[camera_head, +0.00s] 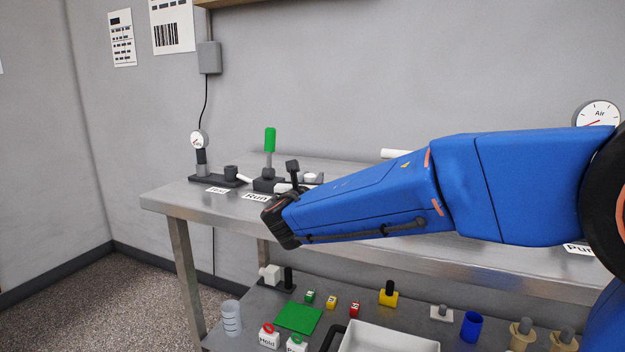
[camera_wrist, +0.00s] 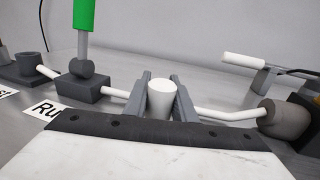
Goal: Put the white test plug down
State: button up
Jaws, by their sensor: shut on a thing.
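The white test plug (camera_wrist: 161,100) shows in the wrist view as a smooth, tapered white piece, wider at the top. My gripper (camera_wrist: 160,92) is shut on it, with one grey finger on each side. The plug's lower end is hidden behind the dark edge of my gripper. In the head view my arm reaches left over the bench, and its dark end hangs near the Run label (camera_head: 256,197). I cannot make out the plug for sure there. A dark cup (camera_head: 231,172) stands by the Test label (camera_head: 216,190); it also shows in the wrist view (camera_wrist: 30,65).
A green-handled lever (camera_head: 270,140) rises from a dark block beside my gripper. A gauge (camera_head: 198,141) stands at the bench's left. White tubing (camera_wrist: 228,111) runs behind the plug. The lower shelf holds a green mat (camera_head: 298,317), small blocks, a white tray (camera_head: 384,338) and a blue cup (camera_head: 471,326).

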jog(key=o, duration=1)
jog(key=s, duration=0.4)
jog(key=s+a, duration=0.1)
jog(key=s, duration=0.7)
jog(key=shift+a, duration=0.2)
